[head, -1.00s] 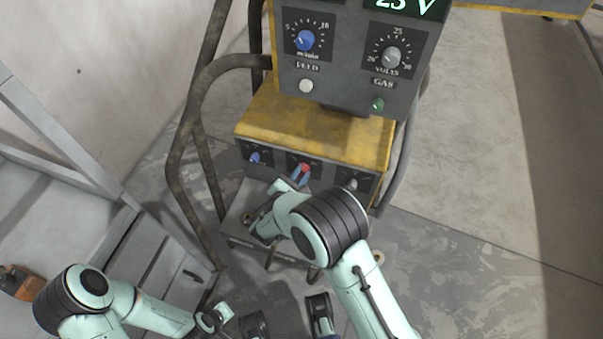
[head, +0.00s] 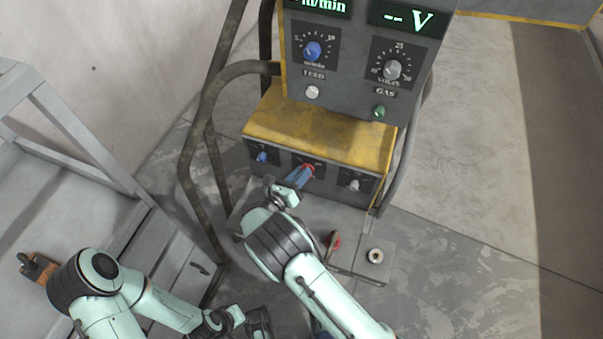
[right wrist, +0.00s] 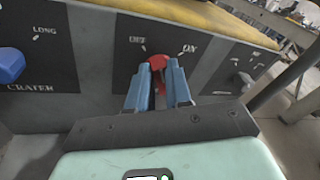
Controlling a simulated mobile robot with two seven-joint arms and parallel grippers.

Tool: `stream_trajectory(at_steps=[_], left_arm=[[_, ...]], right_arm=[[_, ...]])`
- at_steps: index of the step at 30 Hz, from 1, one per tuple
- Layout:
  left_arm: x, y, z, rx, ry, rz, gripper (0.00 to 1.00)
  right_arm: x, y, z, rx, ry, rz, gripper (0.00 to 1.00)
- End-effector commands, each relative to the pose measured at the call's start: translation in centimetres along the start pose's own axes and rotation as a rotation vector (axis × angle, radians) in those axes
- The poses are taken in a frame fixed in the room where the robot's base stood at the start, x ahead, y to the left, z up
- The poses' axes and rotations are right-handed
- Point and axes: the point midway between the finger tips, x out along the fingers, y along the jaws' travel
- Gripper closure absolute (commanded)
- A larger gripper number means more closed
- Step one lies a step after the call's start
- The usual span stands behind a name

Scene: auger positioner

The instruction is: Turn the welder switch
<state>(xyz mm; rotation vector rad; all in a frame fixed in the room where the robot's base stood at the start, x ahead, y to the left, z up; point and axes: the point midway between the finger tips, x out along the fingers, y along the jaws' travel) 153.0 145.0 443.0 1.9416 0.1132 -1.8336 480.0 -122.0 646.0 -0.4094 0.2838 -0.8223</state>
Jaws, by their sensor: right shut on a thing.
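The welder (head: 320,130) is a yellow and grey machine in the middle of the head view. Its red switch (head: 309,169) sits mid-way along the lower front panel. It also shows in the right wrist view (right wrist: 157,62), between an upper-left and an upper-right label. My right gripper (head: 299,176) has its blue fingers closed on the red switch from both sides, as the right wrist view shows (right wrist: 158,76). The fingers hide part of the switch. My left gripper (head: 258,322) is low in the head view, partly cut off, and its fingers are unclear.
A blue knob (head: 262,157) and a grey knob (head: 354,184) flank the switch. The upper panel has a blue dial (head: 313,50), a grey dial (head: 392,69) and a voltage display (head: 407,19) showing dashes. A bent tube frame (head: 190,150) stands left of the welder.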

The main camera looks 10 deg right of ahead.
Motion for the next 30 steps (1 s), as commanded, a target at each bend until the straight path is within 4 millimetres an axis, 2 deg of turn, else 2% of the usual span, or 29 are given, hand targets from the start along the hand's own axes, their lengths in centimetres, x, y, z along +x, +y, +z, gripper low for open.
stream_trajectory(at_steps=[12, 30], left_arm=[[-0.04, 0.02, 0.11, 0.0, -0.003, 0.0, 1.0], [-0.03, 0.01, 0.03, 0.0, -0.001, 0.0, 1.0]], right_arm=[[-0.11, 0.42, -0.3, -0.244, -0.048, -0.047, 1.0], [-0.13, 0.5, -0.37, -0.307, -0.06, -0.059, 1.0]])
